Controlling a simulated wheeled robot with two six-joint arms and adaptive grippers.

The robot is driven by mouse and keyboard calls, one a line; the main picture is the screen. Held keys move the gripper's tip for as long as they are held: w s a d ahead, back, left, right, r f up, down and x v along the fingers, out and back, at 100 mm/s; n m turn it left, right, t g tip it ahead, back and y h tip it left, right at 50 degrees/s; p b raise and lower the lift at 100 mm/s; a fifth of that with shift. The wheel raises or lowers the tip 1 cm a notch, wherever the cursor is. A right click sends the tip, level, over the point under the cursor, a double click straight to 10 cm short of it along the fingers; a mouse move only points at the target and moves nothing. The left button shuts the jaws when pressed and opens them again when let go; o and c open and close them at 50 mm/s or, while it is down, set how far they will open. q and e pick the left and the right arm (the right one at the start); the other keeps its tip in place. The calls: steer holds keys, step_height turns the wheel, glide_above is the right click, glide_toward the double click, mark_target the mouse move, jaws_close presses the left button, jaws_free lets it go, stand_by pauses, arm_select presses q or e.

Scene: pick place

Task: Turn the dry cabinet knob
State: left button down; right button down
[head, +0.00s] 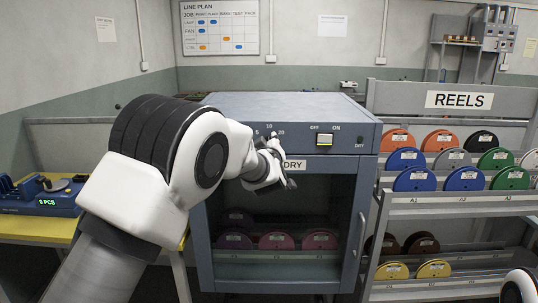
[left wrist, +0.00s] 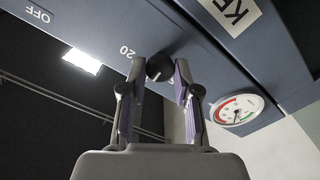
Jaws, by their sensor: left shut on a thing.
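The dry cabinet (head: 225,240) is a blue-grey box with a control panel along its top front edge. Its dark round knob (left wrist: 158,69) has a small white mark and shows between my fingertips in the left wrist view. Part of the dial scale, the number 20, is visible beside it. My left gripper (left wrist: 159,66) is shut on the knob, one finger on each side. In the head view my left gripper (head: 277,158) is at the panel and mostly covers the knob. My right gripper is not in view.
A lit OFF/ON switch (head: 324,140) sits right of the knob. A round gauge (left wrist: 239,110) shows in the left wrist view. The cabinet's door handle (head: 360,236) is at its right. A reel rack (head: 455,208) stands to the right, and a yellow bench (head: 35,231) to the left.

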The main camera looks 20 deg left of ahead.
arm_select(q)
steer(key=shift+n+b, duration=5.15)
steer(key=shift+n, duration=0.35)
steer(key=c, duration=0.9)
jaws_free()
steer(key=shift+a, duration=0.1)
steer(key=shift+s, duration=0.1)
steer(key=v, duration=1.1)
steer(key=shift+s, duration=0.35)
